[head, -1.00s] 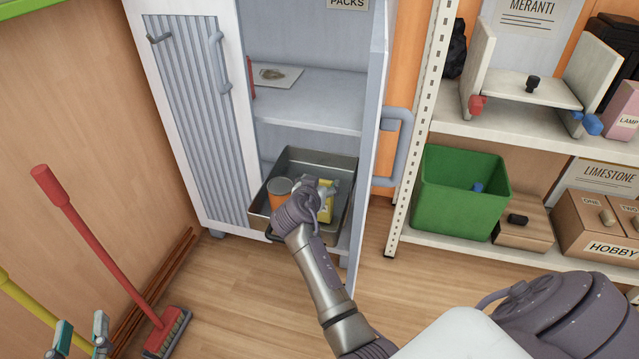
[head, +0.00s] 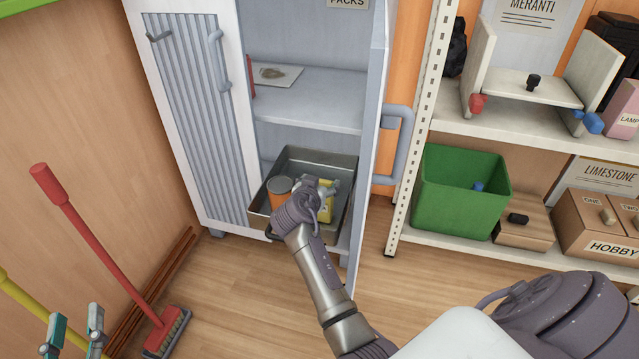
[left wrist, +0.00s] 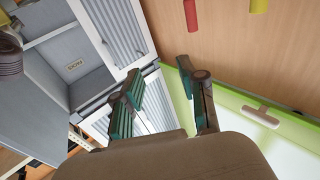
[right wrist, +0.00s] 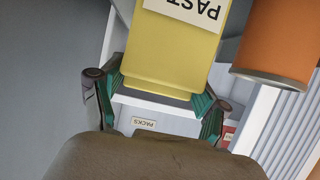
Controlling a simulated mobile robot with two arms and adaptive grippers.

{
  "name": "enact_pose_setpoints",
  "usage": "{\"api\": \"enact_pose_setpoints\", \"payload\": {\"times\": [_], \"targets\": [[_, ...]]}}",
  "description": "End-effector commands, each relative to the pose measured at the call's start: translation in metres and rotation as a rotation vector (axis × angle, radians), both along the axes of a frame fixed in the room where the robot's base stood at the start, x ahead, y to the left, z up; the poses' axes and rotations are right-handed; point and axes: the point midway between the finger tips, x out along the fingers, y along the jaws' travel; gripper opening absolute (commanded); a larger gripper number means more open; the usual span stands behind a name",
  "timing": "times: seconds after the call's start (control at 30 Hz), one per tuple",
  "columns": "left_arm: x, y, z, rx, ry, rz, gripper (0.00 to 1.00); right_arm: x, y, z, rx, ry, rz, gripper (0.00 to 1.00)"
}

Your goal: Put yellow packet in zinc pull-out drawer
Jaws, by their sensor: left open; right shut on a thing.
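The yellow packet (head: 326,211) is within the outline of the zinc pull-out drawer (head: 346,166), mostly hidden behind my right gripper (head: 327,188). The drawer is pulled out at the bottom of the grey cabinet. In the right wrist view the packet (right wrist: 172,58) sits between the two teal fingertips (right wrist: 160,95), and my right gripper is shut on it. I cannot tell whether the packet touches the drawer floor. My left gripper (head: 76,332) is open and empty at the lower left of the head view; its fingers (left wrist: 165,95) stand apart in the left wrist view.
An orange can (head: 279,190) stands in the drawer left of the packet. The open cabinet door (head: 370,150) rises right of the drawer. A green bin (head: 460,200) is on the right-hand shelf. A red broom (head: 100,245) leans at the left.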

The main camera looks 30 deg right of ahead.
Motion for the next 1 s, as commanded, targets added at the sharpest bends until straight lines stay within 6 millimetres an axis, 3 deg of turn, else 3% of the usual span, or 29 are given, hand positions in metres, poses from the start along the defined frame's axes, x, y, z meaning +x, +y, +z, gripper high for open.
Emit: {"api": "enact_pose_setpoints", "payload": {"times": [0.7,0.73,0.87,1.0], "targets": [[-0.001,-0.001,0.01,-0.017,-0.061,-0.003,0.41,0.0,0.0,-0.002,-0.001,-0.002,0.001,0.05],[-0.001,-0.002,0.011,-0.017,-0.065,-0.004,0.41,0.0,0.0,-0.002,-0.001,-0.002,0.001,0.76],[-0.001,-0.002,0.012,-0.018,-0.069,-0.004,0.41,0.0,0.0,-0.002,-0.001,-0.002,0.001,0.98],[-0.001,-0.002,0.012,-0.019,-0.067,-0.004,0.41,0.0,0.0,-0.002,-0.001,-0.001,0.0,1.0]]}}
